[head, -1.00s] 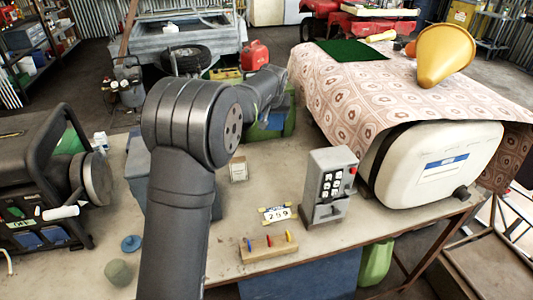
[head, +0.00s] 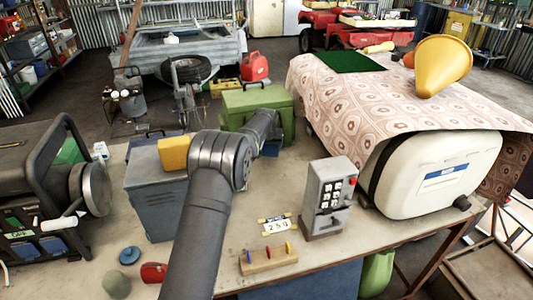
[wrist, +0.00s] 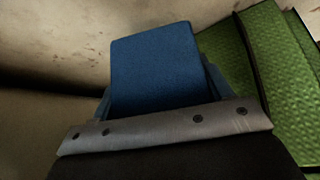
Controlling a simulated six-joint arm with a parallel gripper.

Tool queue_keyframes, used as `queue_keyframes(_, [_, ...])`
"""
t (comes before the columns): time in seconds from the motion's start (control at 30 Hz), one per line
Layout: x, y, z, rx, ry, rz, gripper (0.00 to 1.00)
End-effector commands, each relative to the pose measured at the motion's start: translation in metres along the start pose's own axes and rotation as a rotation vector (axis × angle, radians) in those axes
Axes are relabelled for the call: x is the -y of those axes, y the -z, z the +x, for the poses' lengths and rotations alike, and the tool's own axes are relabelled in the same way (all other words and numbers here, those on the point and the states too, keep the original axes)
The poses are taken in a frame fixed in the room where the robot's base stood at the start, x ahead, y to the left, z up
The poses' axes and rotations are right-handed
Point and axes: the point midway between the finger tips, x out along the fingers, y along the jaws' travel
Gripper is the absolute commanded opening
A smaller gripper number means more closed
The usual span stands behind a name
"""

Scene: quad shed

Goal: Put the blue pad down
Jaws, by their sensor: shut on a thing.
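The blue pad (wrist: 155,62) fills the middle of the wrist view, held in front of my gripper (wrist: 160,92). The jaws are shut on it, and its sides show between their edges. A pale, stained surface lies behind the pad, but I cannot tell whether the pad touches it. In the head view my arm reaches over the workbench (head: 225,262).
The green toolbox also stands close on the right in the wrist view (wrist: 275,95). A blue-grey box (head: 158,205) with a yellow block (head: 174,153) on it stands left of my arm.

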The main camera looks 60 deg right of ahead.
Motion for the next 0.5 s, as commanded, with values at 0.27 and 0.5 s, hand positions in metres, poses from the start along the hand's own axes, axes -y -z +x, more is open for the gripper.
queue_keyframes(0.27, [0.01, -0.004, 0.017, 0.001, 0.0, 0.0, 0.51])
queue_keyframes(0.5, [0.009, -0.02, 0.042, 0.0, 0.0, 0.001, 0.51])
